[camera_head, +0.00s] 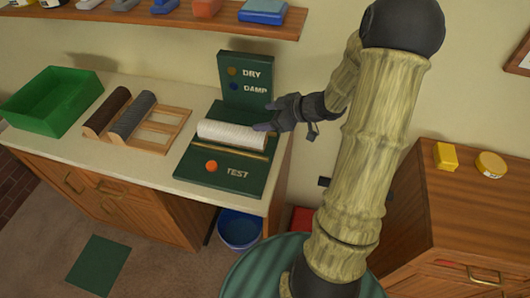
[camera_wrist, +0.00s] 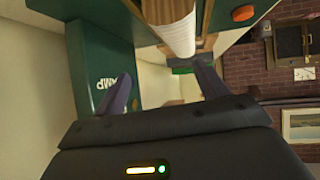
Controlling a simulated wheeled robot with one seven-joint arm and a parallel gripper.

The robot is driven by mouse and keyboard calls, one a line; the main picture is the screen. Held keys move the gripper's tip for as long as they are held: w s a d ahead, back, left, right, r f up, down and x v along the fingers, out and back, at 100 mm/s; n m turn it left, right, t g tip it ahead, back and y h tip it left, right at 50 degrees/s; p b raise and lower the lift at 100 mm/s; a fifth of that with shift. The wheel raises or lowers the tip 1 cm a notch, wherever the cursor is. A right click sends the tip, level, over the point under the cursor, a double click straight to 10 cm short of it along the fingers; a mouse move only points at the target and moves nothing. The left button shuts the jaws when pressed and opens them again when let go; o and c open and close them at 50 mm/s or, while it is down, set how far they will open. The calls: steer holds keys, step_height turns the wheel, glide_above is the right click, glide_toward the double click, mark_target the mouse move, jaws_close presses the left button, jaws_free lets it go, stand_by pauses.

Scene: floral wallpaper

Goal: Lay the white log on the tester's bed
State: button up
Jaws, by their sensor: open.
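The white log (camera_head: 232,135) lies lengthwise on the bed of the green tester (camera_head: 190,168), behind a thin wooden strip. The tester has an orange button (camera_head: 211,166), the word TEST, and an upright panel (camera_head: 245,75) marked DRY and DAMP. My gripper (camera_head: 268,117) is at the log's right end, with its fingers apart. In the wrist view the log's end (camera_wrist: 177,35) lies just beyond my open fingers (camera_wrist: 162,75), closer to the right finger. Nothing is clasped between them. Contact between finger and log is unclear.
A wooden rack (camera_head: 168,136) left of the tester holds a brown log (camera_head: 107,112) and a grey log (camera_head: 132,115). A green bin (camera_head: 55,97) stands farther left. A shelf (camera_head: 150,17) hangs above. A blue bucket (camera_head: 239,230) is below the counter's right end.

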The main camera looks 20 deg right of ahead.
steer(key=shift+w+a+r+m+h, duration=0.3)
steer(key=shift+w+m+h, duration=0.2)
steer(key=shift+h, duration=0.3)
steer(key=shift+r+m+h, duration=0.1)
steer(key=shift+m+h, duration=0.3)
steer(key=shift+h, duration=0.4)
steer(key=s+a+m+g+h, duration=0.2)
steer(key=s+a+m+g, duration=0.1)
steer(key=s, duration=0.6)
steer(key=s+a+r+m+g+h, duration=0.1)
steer(key=s+a+m, duration=0.3)
steer(key=s, duration=0.5)
steer(key=shift+s+a+m+g+h, duration=0.15)
steer(key=shift+a+m+g+h, duration=0.15)
steer(key=shift+g+h, duration=0.45)
